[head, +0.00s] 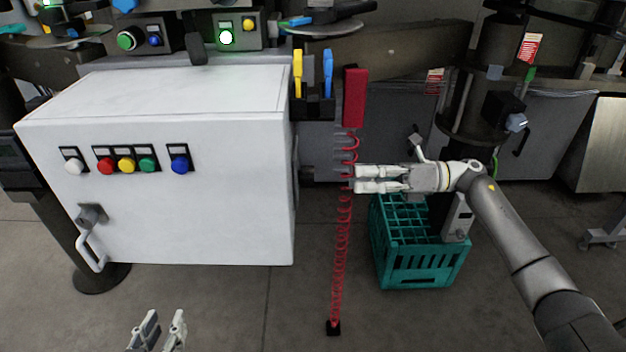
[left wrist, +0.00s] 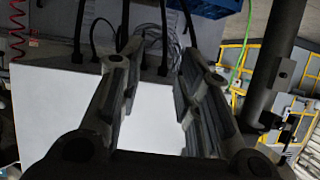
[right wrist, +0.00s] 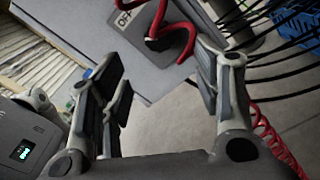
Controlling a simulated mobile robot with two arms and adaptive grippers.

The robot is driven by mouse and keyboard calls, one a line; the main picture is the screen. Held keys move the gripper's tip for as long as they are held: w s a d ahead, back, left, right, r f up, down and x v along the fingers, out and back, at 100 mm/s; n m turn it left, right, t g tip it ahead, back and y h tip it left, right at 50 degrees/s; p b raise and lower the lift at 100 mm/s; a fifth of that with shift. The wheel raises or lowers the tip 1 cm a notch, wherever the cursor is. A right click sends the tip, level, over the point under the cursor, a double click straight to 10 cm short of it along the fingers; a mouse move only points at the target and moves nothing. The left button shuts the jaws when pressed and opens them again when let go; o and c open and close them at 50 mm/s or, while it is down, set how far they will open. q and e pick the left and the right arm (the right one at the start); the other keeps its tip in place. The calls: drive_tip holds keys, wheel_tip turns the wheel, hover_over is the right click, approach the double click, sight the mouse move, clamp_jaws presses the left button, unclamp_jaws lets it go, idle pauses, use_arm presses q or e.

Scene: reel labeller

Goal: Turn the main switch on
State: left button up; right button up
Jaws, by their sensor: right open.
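The white cabinet (head: 200,220) stands at the left of the head view, with a dark fitting (head: 297,165) on its right side, seen nearly edge-on. In the right wrist view a grey plate (right wrist: 122,22) with "OFF" lettering sits at the top. A dark part (right wrist: 157,44) on it is partly covered by a red curved piece (right wrist: 183,42), which looks like hose. My right gripper (head: 356,179) is open and empty, pointing left towards the cabinet's side, apart from it. My left gripper (head: 158,326) is open and empty, low before the cabinet; it also shows in the left wrist view (left wrist: 155,75).
A red coiled hose (head: 340,240) hangs by the right gripper's fingertips. A teal crate (head: 415,272) stands on the floor below my right arm. Coloured buttons (head: 126,164) and a handle (head: 92,250) are on the cabinet front. Black cables (right wrist: 275,30) run nearby.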

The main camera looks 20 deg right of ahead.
sight(308, 176)
use_arm(q)
drive_tip(key=shift+w+d+r+t, duration=0.1)
drive_tip(key=shift+w+r+t, duration=0.1)
drive_tip(key=shift+r, duration=0.25)
drive_tip(key=shift+w+d+r+t, duration=0.1)
drive_tip(key=shift+w+r+t, duration=0.1)
drive_tip(key=shift+r, duration=0.2)
use_arm(e)
drive_tip(key=x, duration=0.9)
drive_tip(key=shift+a, duration=0.25)
drive_tip(key=c, duration=1)
